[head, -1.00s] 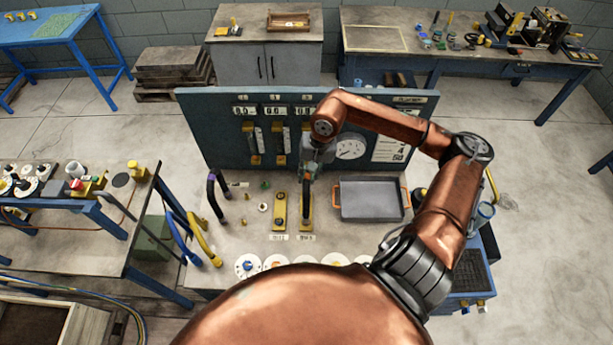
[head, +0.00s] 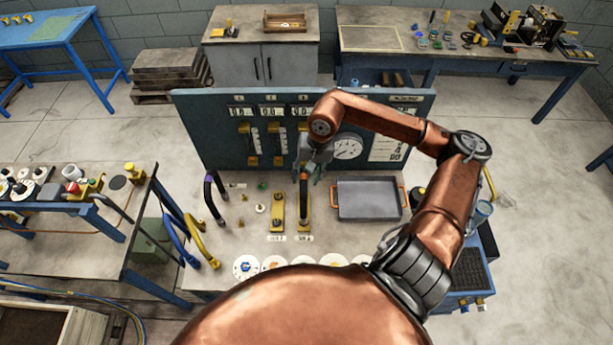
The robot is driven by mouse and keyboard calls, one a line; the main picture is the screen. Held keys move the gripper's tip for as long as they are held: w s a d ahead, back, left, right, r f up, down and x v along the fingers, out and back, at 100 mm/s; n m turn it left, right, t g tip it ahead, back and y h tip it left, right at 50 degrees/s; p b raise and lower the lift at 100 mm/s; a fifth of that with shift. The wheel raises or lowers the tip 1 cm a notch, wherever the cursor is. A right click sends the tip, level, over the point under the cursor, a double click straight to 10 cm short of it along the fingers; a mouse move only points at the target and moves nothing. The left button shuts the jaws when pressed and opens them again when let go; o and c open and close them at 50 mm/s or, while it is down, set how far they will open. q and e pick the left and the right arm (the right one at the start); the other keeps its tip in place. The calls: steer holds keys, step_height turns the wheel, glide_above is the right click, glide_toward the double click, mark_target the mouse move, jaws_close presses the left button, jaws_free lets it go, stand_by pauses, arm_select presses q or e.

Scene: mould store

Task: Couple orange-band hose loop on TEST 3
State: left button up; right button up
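The dark hose loop with an orange band (head: 304,188) stands upright on the right-hand yellow plate (head: 305,223) on the bench, in front of the blue panel. A label lies before the plate, too small to read surely. My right gripper (head: 313,170) is at the top of this loop, reaching down from the panel side. Its fingers look spread, with the orange part of the loop showing beside them. The loop's lower end meets the plate; how it seats is too small to tell. My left gripper is out of view.
A grey tray with orange handles (head: 368,198) sits right of the plates. Purple-banded (head: 211,195), blue (head: 182,246) and yellow (head: 203,243) hoses are at the left. Several white discs line the front edge. The blue panel (head: 215,125) with displays and a gauge stands behind.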

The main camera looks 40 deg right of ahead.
step_height(320, 180, up, 12)
steer(key=s+d, duration=0.1)
steer(key=shift+d+f, duration=0.2)
steer(key=shift+d, duration=0.2)
stand_by(0.3)
